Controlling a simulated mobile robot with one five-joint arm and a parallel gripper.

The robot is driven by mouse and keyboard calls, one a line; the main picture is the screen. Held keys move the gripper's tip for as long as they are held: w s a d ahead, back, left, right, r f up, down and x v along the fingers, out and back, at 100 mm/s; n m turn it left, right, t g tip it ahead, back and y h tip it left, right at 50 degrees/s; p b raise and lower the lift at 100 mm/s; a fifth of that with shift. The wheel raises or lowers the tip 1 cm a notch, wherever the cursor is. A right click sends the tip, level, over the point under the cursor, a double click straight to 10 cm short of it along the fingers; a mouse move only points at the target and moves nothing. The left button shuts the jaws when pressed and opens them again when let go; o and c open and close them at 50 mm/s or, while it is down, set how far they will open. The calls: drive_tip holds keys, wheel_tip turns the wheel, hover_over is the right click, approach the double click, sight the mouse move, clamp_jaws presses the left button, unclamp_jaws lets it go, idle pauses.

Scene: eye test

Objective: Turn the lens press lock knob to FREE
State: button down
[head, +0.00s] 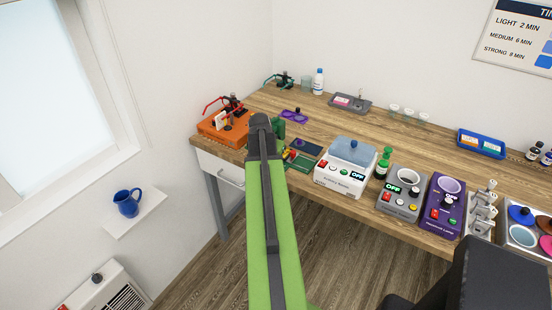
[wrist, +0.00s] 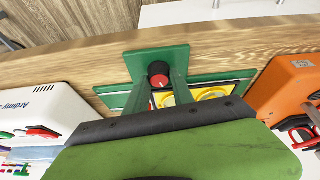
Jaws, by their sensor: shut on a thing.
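A green device (head: 304,160), which I take to be the lens press, stands near the front edge of the bench in the head view. It also shows in the wrist view as a green plate and panel (wrist: 136,60). Its dark knob with a red face (wrist: 158,70) sits at the middle of the wrist view. My gripper (wrist: 160,82) is shut on this knob, one green finger on each side. A pale mark shows on the knob's face, but I cannot read any FREE label or tell its setting.
An orange device (head: 225,128) stands to the left of the press in the head view. A white box with a blue lid (head: 345,170) stands to its right. Both flank the press closely in the wrist view, on swapped sides. A purple item (head: 293,115) lies behind.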

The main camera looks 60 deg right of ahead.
drive_tip(key=n+t, duration=0.1)
drive_tip(key=n, duration=0.1)
drive_tip(key=n+t, duration=0.1)
drive_tip(key=n, duration=0.2)
drive_tip(key=shift+s+a+f+n+y, duration=0.1)
drive_tip(key=shift+s+a+n+y, duration=0.1)
drive_tip(key=shift+n+y, duration=0.15)
drive_tip(key=shift+d+n+t+y, duration=0.1)
drive_tip(key=shift+n+t+y, duration=0.2)
drive_tip(key=shift+n, duration=0.7)
drive_tip(key=shift+d+n+t+y, duration=0.15)
drive_tip(key=shift+n+t, duration=0.25)
drive_tip(key=shift+n, duration=0.55)
drive_tip(key=c, duration=1.1)
unclamp_jaws()
drive_tip(key=p+v, duration=1.6)
drive_tip(key=v, duration=0.1)
drive_tip(key=shift+r, duration=0.3)
